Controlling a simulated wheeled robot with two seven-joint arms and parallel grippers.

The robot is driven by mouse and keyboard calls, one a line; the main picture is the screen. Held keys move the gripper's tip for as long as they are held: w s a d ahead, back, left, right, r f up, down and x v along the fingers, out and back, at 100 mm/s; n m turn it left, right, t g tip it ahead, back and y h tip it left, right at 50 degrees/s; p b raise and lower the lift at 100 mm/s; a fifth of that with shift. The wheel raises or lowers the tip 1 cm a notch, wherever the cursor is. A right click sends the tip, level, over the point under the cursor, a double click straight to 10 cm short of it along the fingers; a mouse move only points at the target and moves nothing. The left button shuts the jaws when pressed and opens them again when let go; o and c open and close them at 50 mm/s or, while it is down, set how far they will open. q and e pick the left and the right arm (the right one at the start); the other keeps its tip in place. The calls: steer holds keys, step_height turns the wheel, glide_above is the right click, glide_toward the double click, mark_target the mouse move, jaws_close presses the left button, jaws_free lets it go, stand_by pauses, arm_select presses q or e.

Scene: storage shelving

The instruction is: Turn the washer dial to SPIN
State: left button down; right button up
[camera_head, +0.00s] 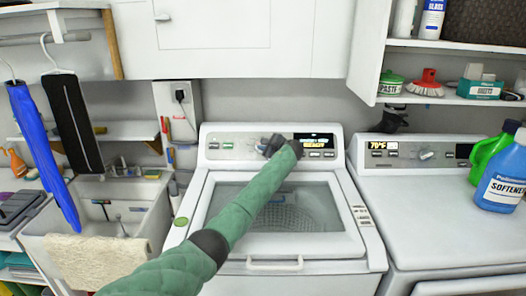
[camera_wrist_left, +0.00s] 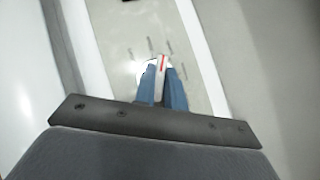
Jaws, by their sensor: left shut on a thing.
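The washer (camera_head: 276,205) stands in the middle of the head view, with a control panel along its back. The panel's lit display (camera_head: 316,141) shows a line ending in READY. My left gripper (camera_head: 268,145) is at the panel, just left of the display, and its arm hides part of the lid. In the left wrist view the gripper's blue fingers (camera_wrist_left: 162,83) are shut on the dial (camera_wrist_left: 161,66), which is pale with a red mark. Short tick marks surround the dial on the panel; their labels are too blurred to read. My right gripper is not in view.
A dryer (camera_head: 440,210) stands to the right, with a blue softener bottle (camera_head: 502,180) and a green bottle (camera_head: 487,150) on top. A sink (camera_head: 108,215) is at left. Cabinets (camera_head: 230,38) hang above the washer.

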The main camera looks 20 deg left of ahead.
arm_select(q)
steer(key=n+g+h+b, duration=0.1)
steer(key=n+g, duration=0.1)
steer(key=n, duration=0.2)
steer(key=n+g+h+b, duration=0.1)
steer(key=n+g, duration=0.2)
steer(key=n, duration=0.1)
steer(key=shift+w+r+g+b, duration=0.15)
steer(key=shift+w+g+b, duration=0.05)
steer(key=shift+g+b, duration=0.15)
steer(key=shift+n+g+h+b, duration=0.35)
steer(key=shift+n+g+h, duration=0.5)
steer(key=shift+n, duration=0.65)
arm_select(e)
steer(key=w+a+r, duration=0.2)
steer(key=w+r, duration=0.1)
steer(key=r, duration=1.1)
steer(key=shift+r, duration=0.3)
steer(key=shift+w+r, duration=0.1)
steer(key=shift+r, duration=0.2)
arm_select(q)
steer(key=c, duration=1.5)
jaws_free()
steer(key=shift+a, duration=0.1)
steer(key=shift+o, duration=0.2)
steer(key=shift+r, duration=0.1)
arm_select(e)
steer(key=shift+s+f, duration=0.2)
arm_select(q)
steer(key=shift+r, duration=0.1)
